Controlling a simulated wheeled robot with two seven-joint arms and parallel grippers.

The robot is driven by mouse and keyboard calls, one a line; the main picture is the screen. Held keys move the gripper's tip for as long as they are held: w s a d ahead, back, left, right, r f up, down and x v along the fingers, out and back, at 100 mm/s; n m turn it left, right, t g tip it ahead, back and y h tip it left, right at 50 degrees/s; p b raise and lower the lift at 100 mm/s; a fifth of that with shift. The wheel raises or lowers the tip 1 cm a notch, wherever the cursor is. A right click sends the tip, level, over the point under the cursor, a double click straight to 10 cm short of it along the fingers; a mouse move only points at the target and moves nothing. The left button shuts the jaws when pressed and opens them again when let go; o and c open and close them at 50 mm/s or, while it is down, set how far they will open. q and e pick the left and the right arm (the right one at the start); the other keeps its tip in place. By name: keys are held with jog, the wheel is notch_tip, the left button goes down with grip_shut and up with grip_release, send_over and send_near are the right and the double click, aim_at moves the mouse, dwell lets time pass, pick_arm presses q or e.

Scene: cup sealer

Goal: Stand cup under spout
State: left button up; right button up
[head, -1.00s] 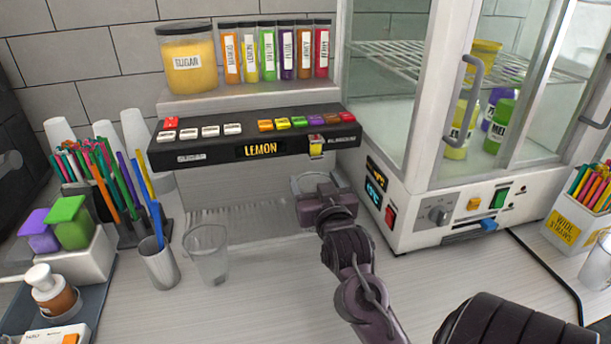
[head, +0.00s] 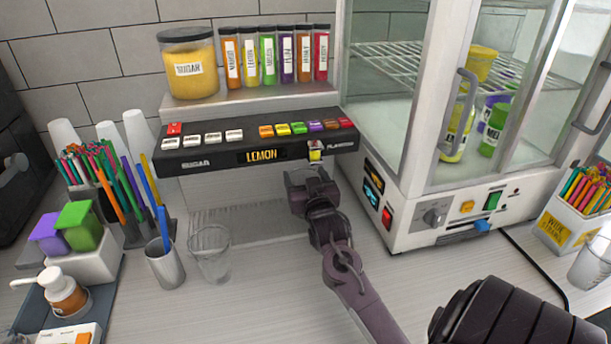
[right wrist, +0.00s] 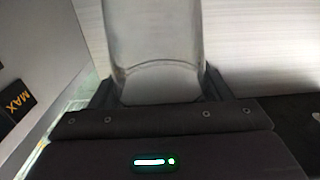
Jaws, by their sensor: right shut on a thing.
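My right gripper (head: 308,182) is below the front of the black dispenser (head: 250,150), close under and slightly left of the small spout (head: 315,152) with its yellow and white block. In the right wrist view, a clear cup (right wrist: 155,45) stands between the two fingers, and the gripper (right wrist: 157,92) is shut on it. In the head view the held cup is mostly hidden by the gripper and hard to make out. I cannot tell whether its base touches the counter. My left gripper is not in view.
Another clear cup (head: 210,255) stands on the counter to the left, beside a metal straw holder (head: 165,267). A glass-doored cabinet (head: 430,215) stands close on the right. A drip grille (head: 235,222) lies below the dispenser.

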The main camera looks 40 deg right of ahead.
jog(key=shift+f, duration=0.2)
jog(key=o, duration=1.2)
jog(key=shift+c, duration=0.2)
jog(key=shift+r, duration=0.2)
jog(key=b+v, duration=0.3)
jog(key=v, duration=0.9)
